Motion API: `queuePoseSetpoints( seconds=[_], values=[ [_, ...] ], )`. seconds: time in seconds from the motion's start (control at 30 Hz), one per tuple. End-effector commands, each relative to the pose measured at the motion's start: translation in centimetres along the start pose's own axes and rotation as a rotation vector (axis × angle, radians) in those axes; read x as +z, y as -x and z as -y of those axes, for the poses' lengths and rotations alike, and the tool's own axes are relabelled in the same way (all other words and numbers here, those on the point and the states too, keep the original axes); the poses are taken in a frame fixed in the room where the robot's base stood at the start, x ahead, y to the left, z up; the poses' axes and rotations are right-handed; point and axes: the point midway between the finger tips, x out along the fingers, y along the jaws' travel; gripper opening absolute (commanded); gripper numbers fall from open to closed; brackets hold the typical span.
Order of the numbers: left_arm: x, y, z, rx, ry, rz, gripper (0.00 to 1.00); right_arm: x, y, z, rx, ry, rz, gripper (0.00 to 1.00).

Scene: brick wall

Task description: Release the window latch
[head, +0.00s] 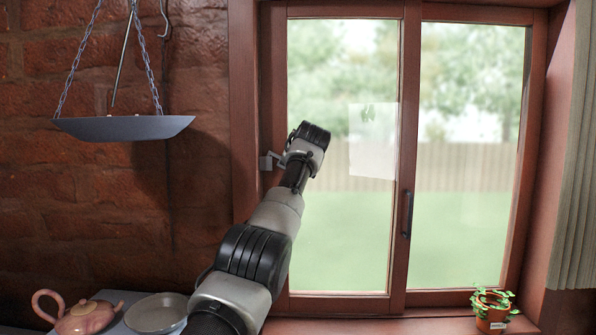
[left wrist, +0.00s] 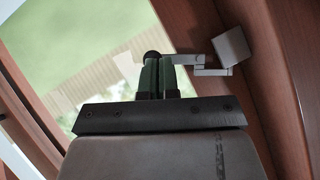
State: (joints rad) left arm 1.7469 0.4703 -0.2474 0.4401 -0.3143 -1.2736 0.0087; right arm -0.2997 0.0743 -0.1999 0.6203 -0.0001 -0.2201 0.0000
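The window latch (head: 267,161) is a small grey fitting on the left side of the wooden window frame. In the left wrist view it shows as a grey block (left wrist: 231,46) with a thin stepped lever (left wrist: 190,62) reaching left to my fingers. My left gripper (left wrist: 158,72) has its two dark green fingers close together, beside the lever's end. A dark round tip shows at the fingers' far end. I cannot tell whether the lever is between the fingers or only against them. In the head view my left wrist hides the fingers. My right gripper is in neither view.
The sliding window (head: 340,240) is closed, with a dark handle (head: 407,214) on its middle post. A hanging scale pan (head: 124,127) is at upper left. A teapot (head: 80,318) and bowl (head: 156,313) stand lower left. A potted plant (head: 493,311) stands on the sill.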

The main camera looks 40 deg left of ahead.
Motion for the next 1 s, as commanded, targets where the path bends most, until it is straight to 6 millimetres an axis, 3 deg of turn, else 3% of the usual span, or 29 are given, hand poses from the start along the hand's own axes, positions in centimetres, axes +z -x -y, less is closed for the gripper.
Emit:
queuePoseSetpoints(
  seconds=[1.0],
  values=[
    [0.0, -0.03, 0.12, -0.001, 0.003, -0.002, 0.0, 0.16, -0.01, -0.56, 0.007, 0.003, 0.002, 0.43]
  ],
)
